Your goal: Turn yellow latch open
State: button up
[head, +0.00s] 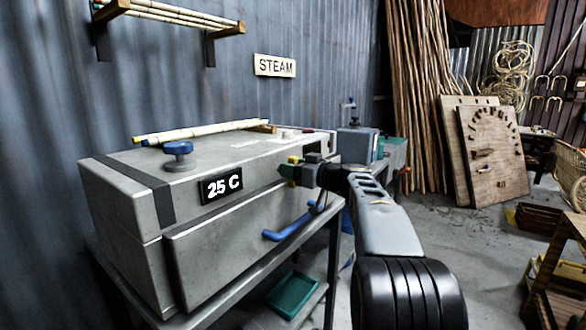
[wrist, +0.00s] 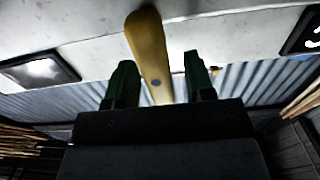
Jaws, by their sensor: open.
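The yellow latch (wrist: 150,45) is a rounded bar with a dark pivot spot, set against the grey front of the steam box (head: 120,235). In the wrist view it stands nearly lengthwise, slightly tilted, between the two green fingertips of my gripper (wrist: 159,62). My gripper is open, with a gap visible on each side of the latch, wider on the right. In the head view my gripper (head: 289,172) is at the box's upper front edge, right of the display. Only a small yellow bit of the latch (head: 293,159) shows there; my gripper hides the rest.
A black "25 C" display (head: 221,186), a blue knob (head: 178,149) and a blue bar handle (head: 287,228) are on the box. Bamboo sticks (head: 200,131) lie on its lid. A green tray (head: 292,293) sits on the lower shelf.

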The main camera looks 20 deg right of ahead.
grip_shut()
dwell(0.4)
jog(key=m+b, duration=0.2)
jog(key=m, duration=0.1)
jog(key=shift+w+d+f+m, duration=0.1)
jog(key=shift+d+f+m, duration=0.1)
jog(key=shift+m, duration=0.1)
jog(key=m, duration=0.5)
jog(key=shift+w+d+m+b, duration=0.15)
jog(key=shift+d+m+b, duration=0.1)
jog(key=shift+m+b, duration=0.05)
jog(key=shift+w+d+f+m+p, duration=0.15)
jog(key=shift+m+p, duration=0.15)
jog(key=shift+m, duration=1.15)
jog(key=shift+s+a+f+m+p, duration=0.1)
jog(key=shift+f+m+p, duration=0.15)
jog(key=shift+m, duration=1.15)
jog(key=shift+w+d+f+m+p, duration=0.1)
jog(key=shift+m+p, duration=0.2)
jog(key=shift+m, duration=1.15)
